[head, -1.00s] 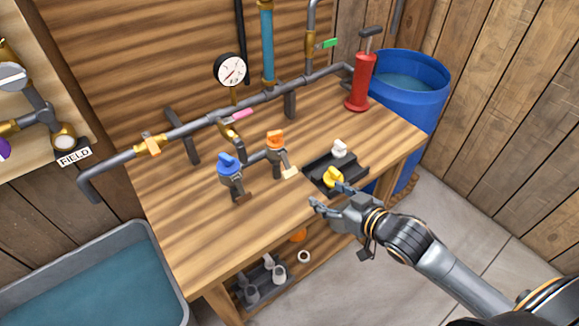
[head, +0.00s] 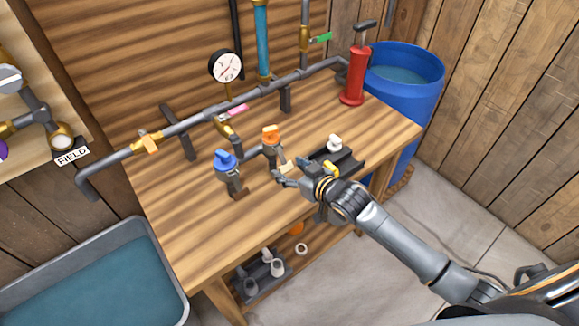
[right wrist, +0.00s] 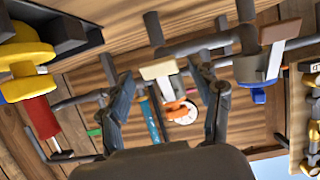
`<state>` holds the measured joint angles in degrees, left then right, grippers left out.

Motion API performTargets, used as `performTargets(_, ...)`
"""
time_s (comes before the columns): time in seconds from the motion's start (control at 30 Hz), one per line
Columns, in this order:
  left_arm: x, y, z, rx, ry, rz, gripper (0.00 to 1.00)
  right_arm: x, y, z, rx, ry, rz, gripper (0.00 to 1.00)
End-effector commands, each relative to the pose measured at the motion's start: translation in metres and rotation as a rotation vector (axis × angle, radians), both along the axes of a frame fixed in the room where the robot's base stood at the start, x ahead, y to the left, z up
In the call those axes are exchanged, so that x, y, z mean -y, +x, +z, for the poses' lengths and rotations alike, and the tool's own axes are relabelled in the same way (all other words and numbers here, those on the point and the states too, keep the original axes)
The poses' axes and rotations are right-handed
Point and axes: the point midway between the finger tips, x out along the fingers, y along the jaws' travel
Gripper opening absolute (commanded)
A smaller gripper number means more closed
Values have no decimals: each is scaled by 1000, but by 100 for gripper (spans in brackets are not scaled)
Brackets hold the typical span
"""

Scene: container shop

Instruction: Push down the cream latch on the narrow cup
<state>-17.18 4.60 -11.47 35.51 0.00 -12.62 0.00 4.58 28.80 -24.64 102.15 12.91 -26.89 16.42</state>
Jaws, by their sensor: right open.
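The cream latch (head: 286,168) sticks out low from the fitting with the orange handle (head: 271,135), on the workbench. I take this fitting's cup to be the narrow one, partly hidden by my gripper. My right gripper (head: 289,171) is open and empty, its fingertips close to the latch. In the right wrist view the latch appears between the two fingers; I cannot tell whether they touch it. My left gripper is not in view.
A blue-handled fitting (head: 227,168) with a brown latch (right wrist: 281,31) stands to the left. A dark tray (head: 351,163) with a white-topped piece (head: 334,143) and a yellow piece (head: 331,169) lies right, by my wrist. A pipe (head: 200,118) with a gauge runs behind. The front-left benchtop is clear.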

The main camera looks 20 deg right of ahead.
Motion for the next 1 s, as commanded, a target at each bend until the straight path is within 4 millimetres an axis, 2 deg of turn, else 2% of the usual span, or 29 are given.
performTargets(0.13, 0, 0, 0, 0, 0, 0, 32, -3, 6, -2, 1, 0, 0, 64)
performTargets(0.4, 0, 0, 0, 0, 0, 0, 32, -3, 7, -3, 1, 1, 1, 64)
performTargets(0.67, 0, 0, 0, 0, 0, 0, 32, -3, 7, -3, 0, 0, 0, 11)
performTargets(0.83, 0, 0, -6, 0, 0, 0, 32, -3, 7, -7, 16, 7, 1, 10)
performTargets(1.0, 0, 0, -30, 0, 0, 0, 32, -4, 11, -17, 103, 41, -1, 10)
